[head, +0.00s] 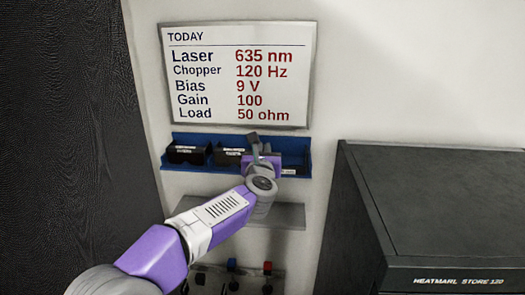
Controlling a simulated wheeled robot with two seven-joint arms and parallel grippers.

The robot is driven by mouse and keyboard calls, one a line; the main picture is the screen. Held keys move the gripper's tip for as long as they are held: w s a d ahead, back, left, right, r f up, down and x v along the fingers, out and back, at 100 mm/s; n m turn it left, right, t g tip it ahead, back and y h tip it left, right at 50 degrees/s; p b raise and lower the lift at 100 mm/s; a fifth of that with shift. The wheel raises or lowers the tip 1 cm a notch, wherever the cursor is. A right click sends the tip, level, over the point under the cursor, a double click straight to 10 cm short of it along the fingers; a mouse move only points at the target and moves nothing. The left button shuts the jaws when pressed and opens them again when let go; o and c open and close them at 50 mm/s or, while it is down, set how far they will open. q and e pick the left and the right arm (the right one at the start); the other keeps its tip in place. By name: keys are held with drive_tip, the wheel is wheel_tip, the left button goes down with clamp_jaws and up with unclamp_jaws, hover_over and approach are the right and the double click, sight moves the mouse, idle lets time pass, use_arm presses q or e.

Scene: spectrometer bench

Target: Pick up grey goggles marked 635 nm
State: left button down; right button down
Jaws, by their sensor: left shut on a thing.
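My left gripper (254,142) is at the right part of the blue wall rack (168,165), its arm reaching up from the lower left. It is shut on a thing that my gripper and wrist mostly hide. This is at the right-hand place in the rack, and I cannot make out its colour or marking. Two dark goggles stand to the left in the rack, the left pair (187,155) and the middle pair (226,158). Both have white labels too small to read. A small white label (288,171) shows right of my wrist. My right gripper is out of view.
A white board (238,75) above the rack reads Laser 635 nm. A grey shelf (290,214) is below the rack, with red and blue knobs lower down. A large dark cabinet (440,210) stands at the right, and a dark panel (65,130) at the left.

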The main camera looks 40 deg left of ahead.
use_arm(q)
drive_tip(key=shift+s, duration=0.2)
drive_tip(key=shift+w, duration=0.1)
drive_tip(key=c, duration=1.5)
unclamp_jaws()
drive_tip(key=shift+w, duration=0.1)
drive_tip(key=o, duration=0.4)
drive_tip(key=shift+d, duration=0.1)
drive_tip(key=b+v, duration=0.1)
drive_tip(key=v, duration=0.6)
drive_tip(key=shift+s+d+b, duration=0.15)
drive_tip(key=shift+s+b, duration=0.15)
drive_tip(key=shift+b, duration=0.1)
drive_tip(key=shift+f, duration=0.1)
